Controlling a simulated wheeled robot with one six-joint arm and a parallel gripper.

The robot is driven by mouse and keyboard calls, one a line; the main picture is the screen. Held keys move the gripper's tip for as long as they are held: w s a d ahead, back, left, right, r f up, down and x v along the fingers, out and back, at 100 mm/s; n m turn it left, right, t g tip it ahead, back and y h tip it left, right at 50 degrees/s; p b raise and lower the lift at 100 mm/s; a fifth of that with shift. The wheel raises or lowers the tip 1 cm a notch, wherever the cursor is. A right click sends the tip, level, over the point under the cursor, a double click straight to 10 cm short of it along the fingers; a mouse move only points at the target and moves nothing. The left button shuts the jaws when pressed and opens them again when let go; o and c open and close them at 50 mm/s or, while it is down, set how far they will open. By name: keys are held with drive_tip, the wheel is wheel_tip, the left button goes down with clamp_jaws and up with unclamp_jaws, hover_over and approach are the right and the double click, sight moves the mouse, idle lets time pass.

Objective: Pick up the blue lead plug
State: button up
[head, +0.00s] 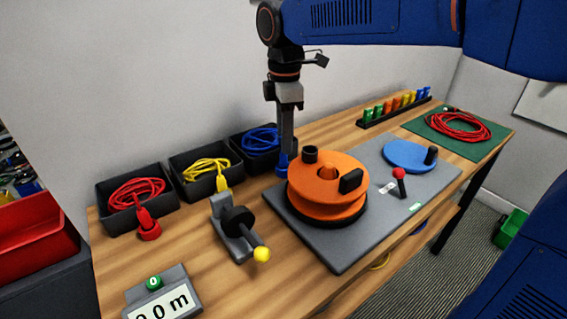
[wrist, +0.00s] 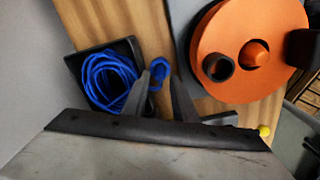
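The blue lead plug (head: 282,166) stands on the wooden table just right of the black bin (head: 239,157) holding the coiled blue lead (head: 262,139). In the wrist view the plug (wrist: 158,70) shows between and just beyond my fingertips, and the blue coil (wrist: 108,80) lies in its bin to the left. My gripper (head: 287,152) points down over the plug, close above or beside it. In the wrist view my gripper (wrist: 159,82) has its two fingers apart, with a small gap on each side of the plug. The fingers partly hide the plug in the head view.
The orange reel (head: 328,184) with a black knob stands close right of my gripper on a grey plate (head: 336,255). Bins with yellow (head: 206,167) and red (head: 136,193) leads stand to the left. A yellow-tipped lever (head: 261,254) is in front.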

wheel_tip(320, 180, down, 5)
drive_tip(key=shift+r, duration=0.1)
drive_tip(key=shift+c, duration=0.5)
clamp_jaws()
wheel_tip(320, 180, up, 10)
idle(0.3)
